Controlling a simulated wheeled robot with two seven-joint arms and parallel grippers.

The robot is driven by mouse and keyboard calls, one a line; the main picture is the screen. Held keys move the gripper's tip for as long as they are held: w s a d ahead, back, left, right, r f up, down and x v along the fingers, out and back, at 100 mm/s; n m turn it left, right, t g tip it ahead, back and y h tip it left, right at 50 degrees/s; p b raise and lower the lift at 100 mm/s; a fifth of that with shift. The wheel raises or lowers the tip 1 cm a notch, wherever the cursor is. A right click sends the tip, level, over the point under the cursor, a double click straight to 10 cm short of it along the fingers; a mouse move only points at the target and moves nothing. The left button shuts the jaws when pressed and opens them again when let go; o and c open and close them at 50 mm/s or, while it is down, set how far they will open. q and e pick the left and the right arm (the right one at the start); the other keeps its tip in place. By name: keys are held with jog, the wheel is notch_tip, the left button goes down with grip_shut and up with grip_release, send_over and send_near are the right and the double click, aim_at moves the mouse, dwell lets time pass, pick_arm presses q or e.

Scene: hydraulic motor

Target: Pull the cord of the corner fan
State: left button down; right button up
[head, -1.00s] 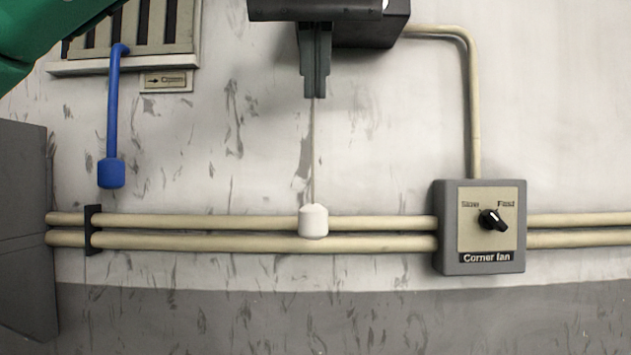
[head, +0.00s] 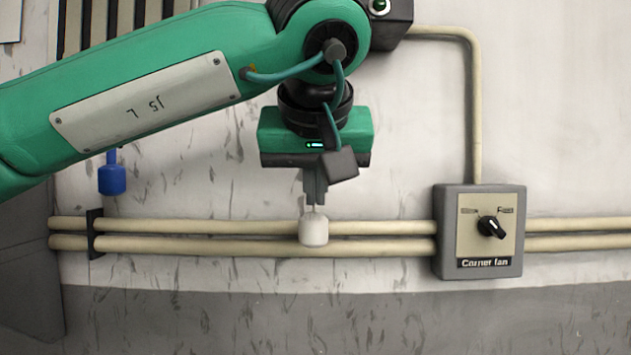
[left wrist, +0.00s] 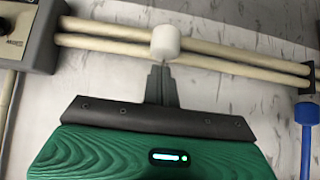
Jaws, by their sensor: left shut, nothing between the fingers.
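The corner fan's cord ends in a white knob (head: 313,231), which hangs in front of the two beige pipes. The knob also shows in the left wrist view (left wrist: 165,40). Just a short piece of the thin cord shows above the knob; the rest is hidden by my arm and gripper. My left gripper (head: 316,198) is shut and points down, its fingertips just above the knob and in line with the cord. In the left wrist view the fingertips (left wrist: 161,72) are close to the knob. My right gripper is not in view.
A grey switch box (head: 480,270) labelled "Corner fan" with a black dial is on the wall to the right. A blue knob (head: 112,180) hangs at the left. A dark box (head: 396,28) with a green light is at the top. Two pipes (head: 200,244) cross the wall.

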aim_at(317, 220)
pick_arm(q)
jog(key=shift+f, duration=0.35)
jog(key=shift+w, duration=0.1)
jog(key=shift+f, duration=0.1)
jog(key=shift+f+b, duration=0.85)
jog(key=shift+f, duration=0.7)
jog(key=shift+d, duration=0.1)
